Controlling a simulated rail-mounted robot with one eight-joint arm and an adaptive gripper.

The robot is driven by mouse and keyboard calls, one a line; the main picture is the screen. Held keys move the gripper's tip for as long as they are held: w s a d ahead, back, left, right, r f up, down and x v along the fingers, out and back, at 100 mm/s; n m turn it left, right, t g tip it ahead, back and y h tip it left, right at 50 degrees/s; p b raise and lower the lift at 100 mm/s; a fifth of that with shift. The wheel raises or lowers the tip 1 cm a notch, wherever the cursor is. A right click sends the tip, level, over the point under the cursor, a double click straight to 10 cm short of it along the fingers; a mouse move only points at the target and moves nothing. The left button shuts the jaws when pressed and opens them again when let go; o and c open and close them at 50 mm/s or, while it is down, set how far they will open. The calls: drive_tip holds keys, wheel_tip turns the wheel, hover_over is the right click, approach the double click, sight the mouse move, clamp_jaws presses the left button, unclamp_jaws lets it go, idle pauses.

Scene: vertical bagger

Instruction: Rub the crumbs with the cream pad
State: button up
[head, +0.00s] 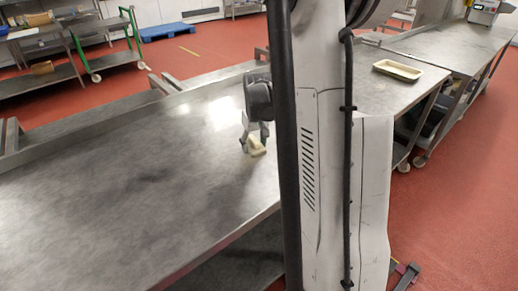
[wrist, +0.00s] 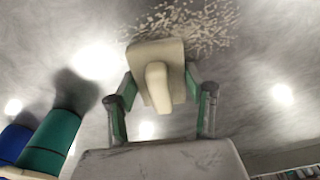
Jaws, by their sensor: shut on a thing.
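The cream pad (wrist: 170,51) is a squarish block with a raised handle. My gripper (wrist: 159,88) is shut on its handle, one green-lined finger on each side. In the head view my gripper (head: 256,132) and the cream pad (head: 257,148) are low over the steel table, beside my column. I cannot tell whether the pad touches the surface. The crumbs (wrist: 205,25) are a patch of many small pale bits, just beyond the pad at the top of the wrist view. The pad's far edge is at or near the patch. I cannot make out crumbs in the head view.
A green object (wrist: 48,143) and a blue object (wrist: 14,143) stand left of my gripper in the wrist view. The steel table (head: 110,185) is bare to the left in the head view. A cream tray (head: 397,70) lies to the right, past my column.

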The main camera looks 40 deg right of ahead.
sight(253, 138)
drive_tip(key=shift+w+r+p, duration=0.2)
drive_tip(key=shift+r+p, duration=0.3)
drive_tip(key=shift+r, duration=0.45)
drive_tip(key=shift+w+r+p, duration=0.15)
drive_tip(key=shift+r+p, duration=0.35)
drive_tip(key=shift+r, duration=0.45)
drive_tip(key=shift+r+p, duration=1)
drive_tip(key=shift+r, duration=1)
